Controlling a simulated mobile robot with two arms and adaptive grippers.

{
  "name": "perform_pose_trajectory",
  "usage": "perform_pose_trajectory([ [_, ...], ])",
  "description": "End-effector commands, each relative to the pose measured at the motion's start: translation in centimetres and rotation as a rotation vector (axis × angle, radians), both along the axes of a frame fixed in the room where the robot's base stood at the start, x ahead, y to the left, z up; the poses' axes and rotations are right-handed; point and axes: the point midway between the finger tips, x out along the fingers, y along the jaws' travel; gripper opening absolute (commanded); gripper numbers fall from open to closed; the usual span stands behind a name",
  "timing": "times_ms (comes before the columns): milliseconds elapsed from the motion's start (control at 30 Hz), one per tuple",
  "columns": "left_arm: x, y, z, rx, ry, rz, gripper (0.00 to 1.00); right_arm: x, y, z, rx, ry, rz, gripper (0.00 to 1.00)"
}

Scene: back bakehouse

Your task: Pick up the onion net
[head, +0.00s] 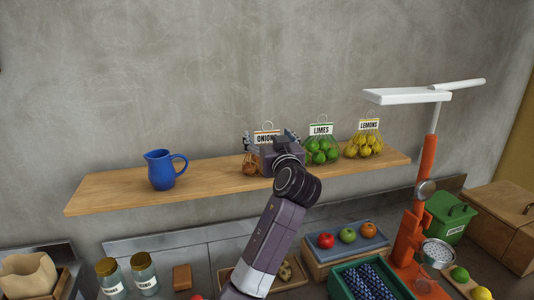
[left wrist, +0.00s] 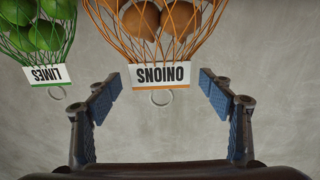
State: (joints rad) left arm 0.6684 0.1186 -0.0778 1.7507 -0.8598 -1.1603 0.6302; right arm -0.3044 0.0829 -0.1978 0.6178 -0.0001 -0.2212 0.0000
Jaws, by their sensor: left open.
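The onion net (head: 249,166) stands on the wooden shelf, mostly hidden behind my left gripper in the head view. It has orange mesh, brown onions, a white ONIONS label and a ring at its top. In the left wrist view the onion net (left wrist: 160,28) appears upside down, its label and ring between and just beyond the fingertips. My left gripper (head: 271,138) is open, with a blue-padded finger on each side; it also shows in the left wrist view (left wrist: 159,98). Nothing is between its pads. My right gripper is not in view.
The lime net (head: 322,150) stands close beside the onion net, with the lemon net (head: 364,145) further right. A blue jug (head: 162,170) stands left on the shelf (head: 112,190). An orange press (head: 424,180) rises at the right.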

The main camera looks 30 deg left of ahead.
Motion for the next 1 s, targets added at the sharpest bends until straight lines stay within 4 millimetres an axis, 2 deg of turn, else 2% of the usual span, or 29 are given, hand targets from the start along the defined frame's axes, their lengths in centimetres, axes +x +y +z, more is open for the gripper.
perform_pose_trajectory([
  [100,0.77,0.92,0.16,0.001,0.001,0.002,0.74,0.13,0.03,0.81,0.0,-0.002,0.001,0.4],
  [367,0.94,1.07,-0.09,-0.001,-0.001,0.001,0.74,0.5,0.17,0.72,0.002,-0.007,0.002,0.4],
  [1000,0.92,1.04,-0.08,0.0,0.0,0.001,0.04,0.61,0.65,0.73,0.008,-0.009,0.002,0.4],
])
